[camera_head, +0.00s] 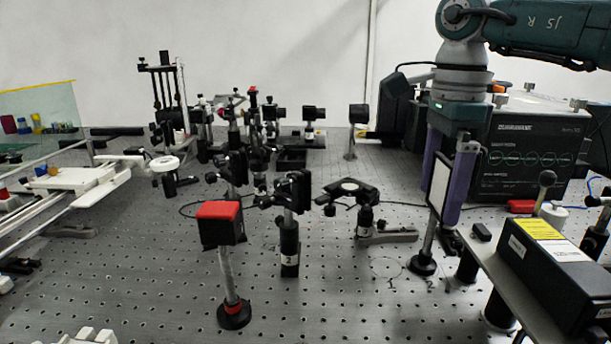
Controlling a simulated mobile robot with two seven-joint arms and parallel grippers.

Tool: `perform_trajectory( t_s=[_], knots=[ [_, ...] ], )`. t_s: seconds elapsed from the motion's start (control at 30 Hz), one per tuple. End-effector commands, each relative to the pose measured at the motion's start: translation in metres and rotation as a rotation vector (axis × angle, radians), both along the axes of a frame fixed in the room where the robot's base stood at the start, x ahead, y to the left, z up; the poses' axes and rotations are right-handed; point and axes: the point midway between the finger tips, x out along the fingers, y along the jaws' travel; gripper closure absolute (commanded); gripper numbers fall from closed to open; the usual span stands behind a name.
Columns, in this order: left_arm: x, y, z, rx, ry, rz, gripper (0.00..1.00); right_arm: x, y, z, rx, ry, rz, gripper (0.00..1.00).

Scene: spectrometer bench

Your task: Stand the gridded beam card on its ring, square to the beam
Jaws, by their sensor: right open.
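The beam card (438,190) is a pale panel with a dark frame, seen at a steep angle, so I cannot make out its grid. It stands upright on a post with a round black base (424,265) on the bench. A thin drawn ring (386,267) with a "1" below it shows just left of the base; a "2" mark is near the base. My right gripper (441,205) points down with its two purple fingers apart, one on each side of the card. I cannot tell whether they touch it. My left gripper is not in view.
A black box with a yellow label (555,262) is at right. Perforated bench (350,310) is clear in front.

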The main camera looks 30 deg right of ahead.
Motion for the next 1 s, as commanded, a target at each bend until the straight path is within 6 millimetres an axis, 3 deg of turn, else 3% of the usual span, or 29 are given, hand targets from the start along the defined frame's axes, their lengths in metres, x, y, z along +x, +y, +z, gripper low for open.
perform_trajectory(
  t_s=[0.17,0.4,0.6,1.0],
  knots=[
    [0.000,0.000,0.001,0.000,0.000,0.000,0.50,0.001,0.000,0.020,0.000,-0.006,0.001,0.00],
    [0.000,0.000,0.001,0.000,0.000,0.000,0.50,0.001,0.000,0.075,0.000,-0.007,-0.001,0.00],
    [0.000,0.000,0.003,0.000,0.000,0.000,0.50,0.001,0.000,0.111,0.001,-0.004,0.000,0.00],
    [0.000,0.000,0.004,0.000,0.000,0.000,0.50,0.000,0.000,0.123,0.000,0.000,0.001,0.00]
  ],
)
